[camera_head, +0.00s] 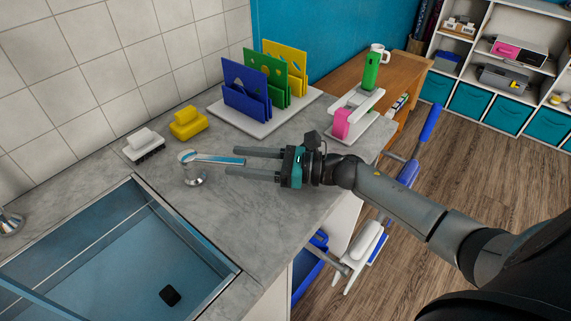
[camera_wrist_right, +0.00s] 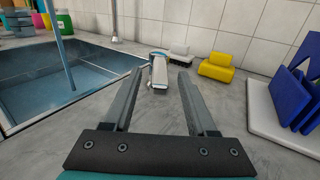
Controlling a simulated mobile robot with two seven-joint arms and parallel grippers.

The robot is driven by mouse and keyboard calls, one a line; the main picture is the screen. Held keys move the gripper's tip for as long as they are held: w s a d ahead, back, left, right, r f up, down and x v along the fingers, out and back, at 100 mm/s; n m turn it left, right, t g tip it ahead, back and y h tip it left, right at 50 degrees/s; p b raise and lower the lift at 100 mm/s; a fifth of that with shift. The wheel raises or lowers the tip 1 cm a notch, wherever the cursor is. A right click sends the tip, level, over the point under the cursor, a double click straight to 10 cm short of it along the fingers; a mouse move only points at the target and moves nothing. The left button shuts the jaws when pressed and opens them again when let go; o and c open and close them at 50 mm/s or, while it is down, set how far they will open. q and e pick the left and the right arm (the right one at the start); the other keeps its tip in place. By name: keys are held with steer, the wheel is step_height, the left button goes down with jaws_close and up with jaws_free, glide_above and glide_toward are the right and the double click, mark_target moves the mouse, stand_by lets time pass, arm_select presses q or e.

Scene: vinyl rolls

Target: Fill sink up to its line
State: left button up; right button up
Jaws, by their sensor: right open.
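The sink (camera_head: 222,275) is at the lower left in the head view and at the left in the wrist view (camera_wrist_right: 20,128). Its inside looks blue, with a pale line (camera_head: 95,243) along the wall; I cannot tell the water level exactly. A dark square piece (camera_head: 170,295) shows in it. A chrome tap lever (camera_head: 196,171) with a blue-and-white handle stands on the counter beside the sink. My right gripper (camera_head: 231,162) is open, its fingers either side of the handle's end. In the wrist view the lever (camera_wrist_right: 159,72) lies between the fingertips; contact is unclear. My left gripper is not in view.
A white brush (camera_head: 143,142) and yellow sponge (camera_head: 188,122) lie behind the lever. A rack of coloured boards (camera_head: 247,94) stands on a white tray further back. A green bottle (camera_head: 373,70) and a pink item (camera_head: 342,123) are to the right. Bare counter (camera_head: 275,215) lies in front.

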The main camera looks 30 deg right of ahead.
steer(key=v, duration=0.9)
steer(key=shift+s, duration=0.1)
steer(key=shift+c, duration=0.2)
